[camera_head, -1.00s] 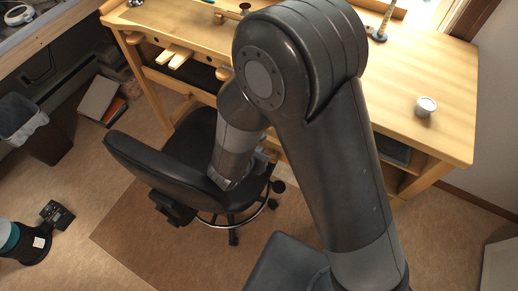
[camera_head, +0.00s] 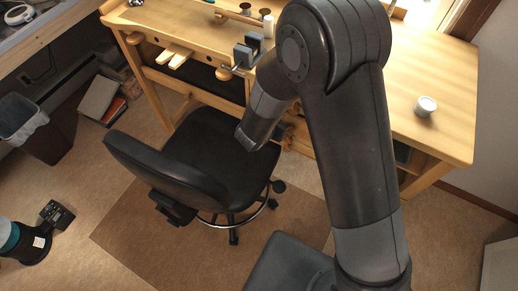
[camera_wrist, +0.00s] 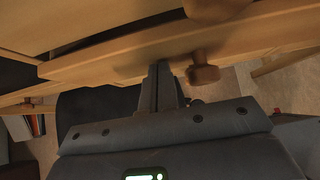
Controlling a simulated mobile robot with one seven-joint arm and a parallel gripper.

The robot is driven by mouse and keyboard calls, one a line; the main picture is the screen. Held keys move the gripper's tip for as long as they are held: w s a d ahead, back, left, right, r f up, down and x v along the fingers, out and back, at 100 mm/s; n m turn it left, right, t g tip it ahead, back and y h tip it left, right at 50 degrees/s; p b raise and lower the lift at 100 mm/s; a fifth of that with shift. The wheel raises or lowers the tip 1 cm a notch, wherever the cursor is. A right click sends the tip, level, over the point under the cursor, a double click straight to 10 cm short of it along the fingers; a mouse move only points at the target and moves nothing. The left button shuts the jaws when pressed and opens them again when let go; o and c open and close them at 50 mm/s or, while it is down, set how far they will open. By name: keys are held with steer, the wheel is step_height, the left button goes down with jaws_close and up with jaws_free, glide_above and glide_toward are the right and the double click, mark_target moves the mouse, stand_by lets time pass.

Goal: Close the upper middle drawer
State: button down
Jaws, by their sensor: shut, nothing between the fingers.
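In the wrist view a pale wooden drawer front (camera_wrist: 110,62) of the bench crosses the picture, with a round wooden knob (camera_wrist: 202,73) on it. My gripper (camera_wrist: 158,72) is shut and empty, with its fingertips at this front, just left of the knob; I cannot tell whether they touch it. A dark gap shows above the front. Another wooden knob (camera_wrist: 215,8) is at the top edge. I cannot tell for sure which front is the upper middle drawer. In the head view my arm hides most of the drawer area and my fingertips.
A black office chair (camera_head: 235,150) stands close before the workbench (camera_head: 445,80), left of my arm. A white cup (camera_head: 425,106) stands on the benchtop. A bin (camera_head: 35,130) is at the left. Floor (camera_head: 440,240) at the lower right is clear.

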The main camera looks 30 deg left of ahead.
steer(key=w, duration=0.3)
steer(key=shift+w+r, duration=0.1)
steer(key=shift+r, duration=0.05)
steer(key=shift+d, duration=0.1)
steer(key=shift+r, duration=0.1)
steer(key=v, duration=2)
steer(key=shift+s+f, duration=0.25)
steer(key=shift+s, duration=0.25)
